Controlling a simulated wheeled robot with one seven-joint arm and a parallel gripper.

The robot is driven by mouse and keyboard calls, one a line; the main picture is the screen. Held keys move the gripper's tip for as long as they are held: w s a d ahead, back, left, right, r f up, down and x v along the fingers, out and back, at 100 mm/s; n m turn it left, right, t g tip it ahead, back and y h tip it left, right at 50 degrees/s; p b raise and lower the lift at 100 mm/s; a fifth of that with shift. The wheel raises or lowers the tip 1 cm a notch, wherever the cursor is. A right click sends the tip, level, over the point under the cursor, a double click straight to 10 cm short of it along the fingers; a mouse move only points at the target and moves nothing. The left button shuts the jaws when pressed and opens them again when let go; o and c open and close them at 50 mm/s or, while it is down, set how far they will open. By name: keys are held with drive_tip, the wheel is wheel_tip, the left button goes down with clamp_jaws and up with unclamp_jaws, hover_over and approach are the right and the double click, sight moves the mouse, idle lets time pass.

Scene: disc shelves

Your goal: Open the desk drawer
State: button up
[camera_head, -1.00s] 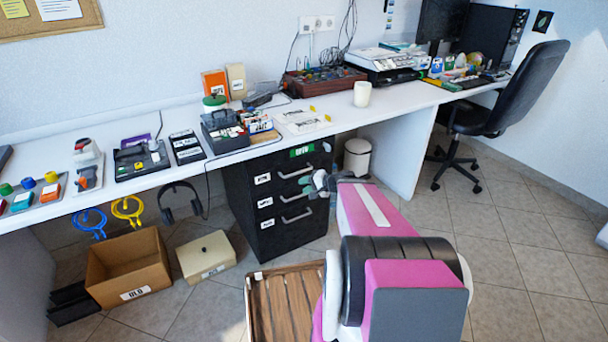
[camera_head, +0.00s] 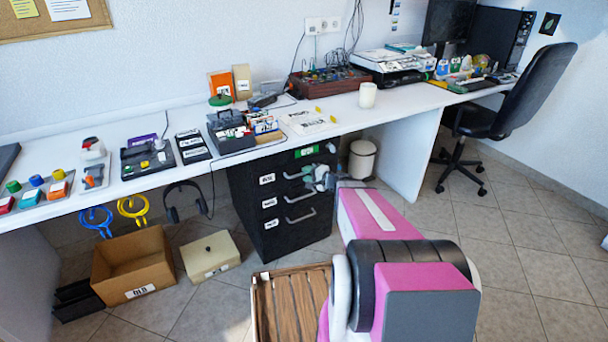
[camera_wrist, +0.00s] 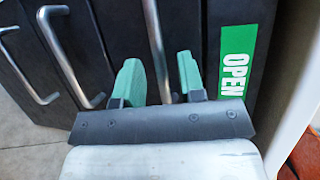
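The black desk drawer cabinet (camera_head: 276,200) stands under the white desk, with three stacked drawers that look shut. Each has a metal bar handle and a white label. The top drawer's handle (camera_head: 298,174) sits below a green label reading OPEN (camera_wrist: 236,60). My gripper (camera_head: 318,176) is at the right end of this top handle. In the wrist view my gripper (camera_wrist: 160,82) is open, its two green fingers apart, with the top handle (camera_wrist: 156,45) lying between them in the picture. I cannot tell whether the fingers touch it. The middle handle (camera_wrist: 68,58) is to its left.
A slatted wooden crate (camera_head: 255,305) stands on the floor in front of the cabinet. A white bin (camera_head: 362,158) stands right of it. A cardboard box (camera_head: 130,268) and beige box (camera_head: 210,257) are to the left. An office chair (camera_head: 500,110) is at the right.

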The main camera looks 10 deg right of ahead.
drive_tip(key=shift+x, duration=1.2)
clamp_jaws()
